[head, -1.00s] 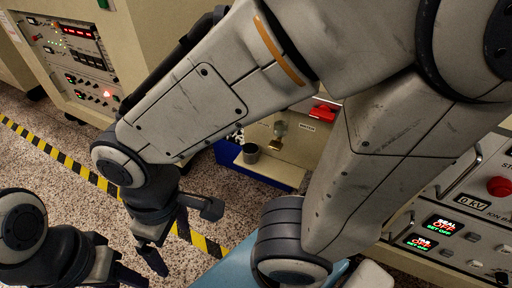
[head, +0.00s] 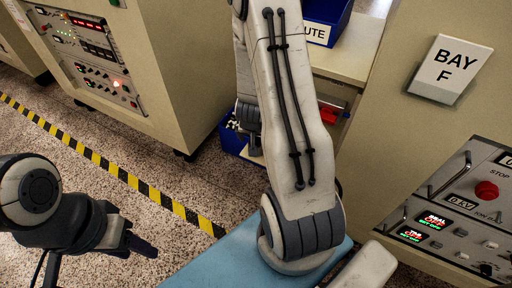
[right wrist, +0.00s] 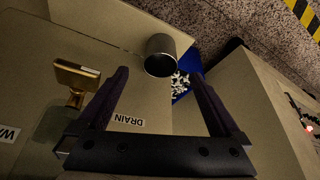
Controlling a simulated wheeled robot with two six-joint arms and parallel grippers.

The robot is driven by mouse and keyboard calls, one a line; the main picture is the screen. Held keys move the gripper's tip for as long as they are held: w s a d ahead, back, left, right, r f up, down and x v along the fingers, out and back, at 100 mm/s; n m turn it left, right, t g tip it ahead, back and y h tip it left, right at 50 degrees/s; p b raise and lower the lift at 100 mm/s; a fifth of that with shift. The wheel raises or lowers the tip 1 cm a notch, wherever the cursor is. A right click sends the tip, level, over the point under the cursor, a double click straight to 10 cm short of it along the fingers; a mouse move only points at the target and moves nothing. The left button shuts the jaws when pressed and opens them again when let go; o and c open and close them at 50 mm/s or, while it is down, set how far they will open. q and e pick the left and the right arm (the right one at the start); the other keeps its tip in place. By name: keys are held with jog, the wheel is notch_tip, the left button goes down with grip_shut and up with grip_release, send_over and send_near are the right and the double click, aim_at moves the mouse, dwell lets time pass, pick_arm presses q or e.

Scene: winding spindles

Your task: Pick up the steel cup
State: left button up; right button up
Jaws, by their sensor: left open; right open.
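The steel cup (right wrist: 161,55) is a grey cylinder, seen in the right wrist view with its dark open mouth tipped toward the camera. It stands on a beige ledge beyond my right gripper (right wrist: 160,76). That gripper's two dark fingers are spread open, and the cup appears between and past their tips, with nothing held. In the head view my right arm hides the cup, and the right gripper is mostly hidden behind the arm. My left gripper (head: 130,243) is at the lower left of the head view, over the floor, open and far from the cup.
A brass tap-like fitting (right wrist: 75,80) and a DRAIN label (right wrist: 128,120) are on the left. A control cabinet (head: 90,50) and a striped floor line (head: 120,170) are in the head view.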

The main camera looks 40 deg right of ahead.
jog(key=b+x, duration=0.4)
jog(key=x, duration=0.4)
jog(key=shift+w+d+f, duration=0.15)
jog(key=shift+w+f, duration=0.1)
jog(key=shift+f, duration=0.05)
jog(key=shift+c, duration=0.3)
jog(key=shift+r, duration=0.1)
jog(key=c, duration=1.4)
